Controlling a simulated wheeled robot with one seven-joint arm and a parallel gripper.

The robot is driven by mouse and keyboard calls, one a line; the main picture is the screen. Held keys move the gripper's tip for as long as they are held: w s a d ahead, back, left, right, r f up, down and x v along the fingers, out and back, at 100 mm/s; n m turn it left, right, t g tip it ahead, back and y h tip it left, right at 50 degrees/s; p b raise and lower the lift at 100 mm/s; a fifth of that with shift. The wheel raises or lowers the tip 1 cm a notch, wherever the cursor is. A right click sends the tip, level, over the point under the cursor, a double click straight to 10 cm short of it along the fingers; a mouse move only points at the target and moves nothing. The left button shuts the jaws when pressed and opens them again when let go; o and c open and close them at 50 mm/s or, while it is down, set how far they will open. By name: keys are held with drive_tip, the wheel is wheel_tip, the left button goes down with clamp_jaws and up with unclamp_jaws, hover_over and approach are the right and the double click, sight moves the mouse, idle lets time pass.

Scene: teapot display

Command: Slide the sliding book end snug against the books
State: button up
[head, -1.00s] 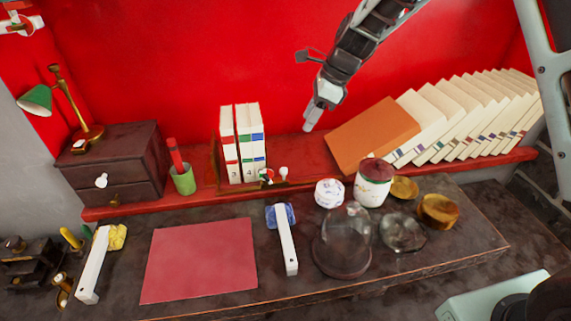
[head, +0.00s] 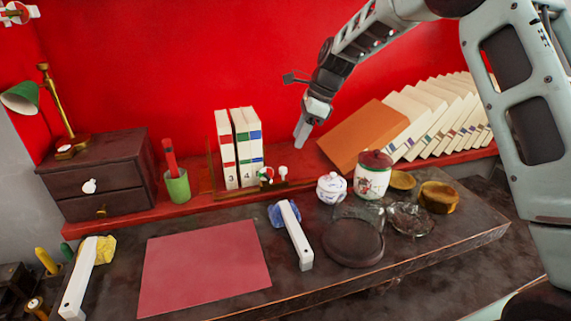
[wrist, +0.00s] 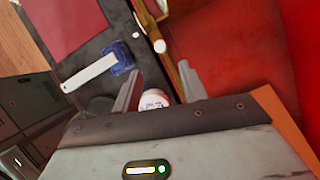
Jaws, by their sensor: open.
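White books (head: 238,150) numbered 3 and 4 stand upright in a wooden book-end stand on the red shelf, left of centre. The stand's low right part, with white knobs (head: 283,171), shows at the books' lower right. The sliding book end (head: 267,177) seems to be there, but its exact edge and gap to the books are unclear. My gripper (head: 300,133) is open and empty, above the shelf and right of the books, apart from the stand. In the wrist view, its fingers (wrist: 160,88) are spread, with a white knob (wrist: 159,46) beyond them.
An orange book (head: 360,133) and a row of white books lean on the shelf at right. A drawer box (head: 100,180) and green cup (head: 177,187) are left.

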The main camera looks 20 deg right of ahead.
sight(283, 168)
drive_tip(key=x, duration=1)
drive_tip(key=shift+f+p, duration=0.1)
drive_tip(key=shift+p, duration=0.25)
drive_tip(key=shift+a, duration=0.1)
clamp_jaws()
